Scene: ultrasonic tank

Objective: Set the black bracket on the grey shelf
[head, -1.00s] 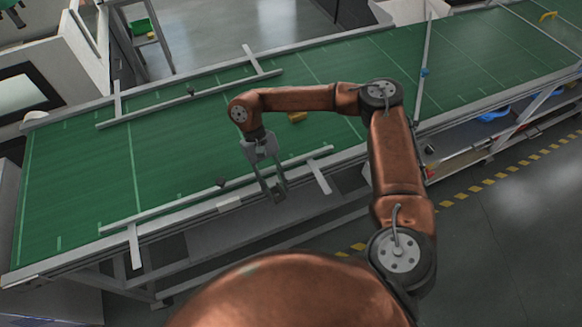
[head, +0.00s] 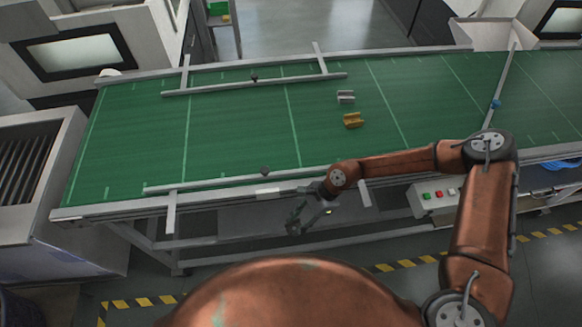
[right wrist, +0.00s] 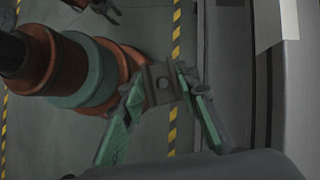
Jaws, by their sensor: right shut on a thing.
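My right gripper (head: 305,218) is in front of the green conveyor's near edge, pointing down and left in the head view. The bracket is hard to make out in the head view. My left gripper shows only partly at the top of the right wrist view (right wrist: 105,10), and its opening is unclear. I cannot tell for sure which surface is the grey shelf; a grey surface (head: 240,222) lies under the conveyor.
The green conveyor (head: 235,130) carries a grey block (head: 346,97) and a yellow block (head: 353,120). Metal rails line its edges. A button box (head: 437,196) hangs at its front. A vented grey cabinet (head: 30,165) stands left. The striped floor in front is open.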

